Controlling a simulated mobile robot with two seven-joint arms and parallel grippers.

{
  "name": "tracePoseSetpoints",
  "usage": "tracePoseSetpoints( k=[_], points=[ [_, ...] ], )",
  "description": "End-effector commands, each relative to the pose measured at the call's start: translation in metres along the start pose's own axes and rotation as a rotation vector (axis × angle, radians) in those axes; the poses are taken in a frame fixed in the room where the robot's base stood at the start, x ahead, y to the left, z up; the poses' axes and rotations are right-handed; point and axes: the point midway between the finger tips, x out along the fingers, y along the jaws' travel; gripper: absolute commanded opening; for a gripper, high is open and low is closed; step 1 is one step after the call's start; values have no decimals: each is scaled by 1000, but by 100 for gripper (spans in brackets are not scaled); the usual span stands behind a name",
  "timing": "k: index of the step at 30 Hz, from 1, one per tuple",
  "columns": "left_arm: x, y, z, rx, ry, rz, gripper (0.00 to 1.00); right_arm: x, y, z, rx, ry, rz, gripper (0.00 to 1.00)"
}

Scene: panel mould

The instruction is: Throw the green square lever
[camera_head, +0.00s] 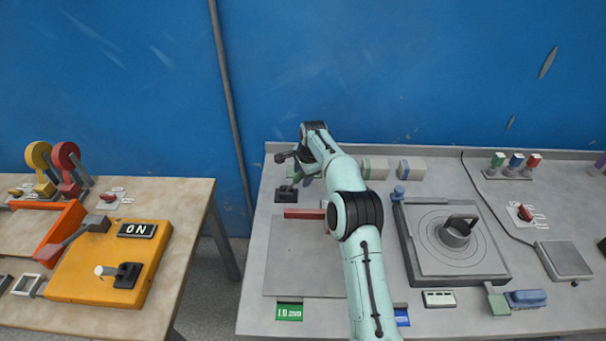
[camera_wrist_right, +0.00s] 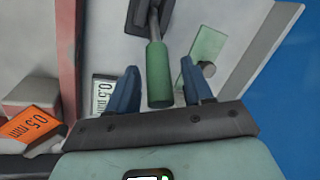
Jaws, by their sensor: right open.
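A lever with a green grip (camera_wrist_right: 158,75) rises on a dark stem from a black base in the right wrist view. Its black base (camera_head: 286,196) shows in the head view at the back left of the grey table, with the grip partly hidden by my arm. My right gripper (camera_wrist_right: 160,70) is open, its two blue fingers on either side of the green grip, with visible gaps. A green plate (camera_wrist_right: 208,45) with a round grey knob lies just right of the grip, close to the right finger. My left gripper is not in view.
A red bar (camera_head: 303,213) lies near the lever. A turntable plate (camera_head: 430,268) stands right of my arm. A separate table with an orange ON box (camera_head: 75,272) is at the left.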

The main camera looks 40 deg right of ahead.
Motion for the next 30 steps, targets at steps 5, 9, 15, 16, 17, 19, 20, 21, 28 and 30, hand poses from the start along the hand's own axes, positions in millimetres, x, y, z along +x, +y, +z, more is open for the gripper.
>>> tracePoseSetpoints(
  k=[5, 9, 15, 16, 17, 19, 20, 21, 28, 30],
  points=[
    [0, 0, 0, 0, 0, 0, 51, 1, 0, 0, 0, 0, -1, 51],
    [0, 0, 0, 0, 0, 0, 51, 0, 0, 0, 0, 0, -1, 31],
    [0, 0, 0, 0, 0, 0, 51, 0, 0, 0, 0, 0, -1, 0],
    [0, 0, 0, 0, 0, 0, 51, 0, 0, 0, 0, 0, -1, 0],
    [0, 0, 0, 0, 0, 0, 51, 0, 0, 0, 0, 1, 0, 0],
    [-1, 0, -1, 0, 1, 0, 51, 0, -1, 1, -2, 5, 2, 0],
    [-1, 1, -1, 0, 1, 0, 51, -1, -1, 1, -4, 8, 4, 0],
    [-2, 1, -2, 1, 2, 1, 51, -1, -2, 2, -6, 14, 7, 0],
    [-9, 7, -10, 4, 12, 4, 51, -6, -7, 6, -32, 96, 55, 0],
    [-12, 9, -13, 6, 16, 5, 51, -9, -9, 8, -43, 137, 80, 0]
  ],
)
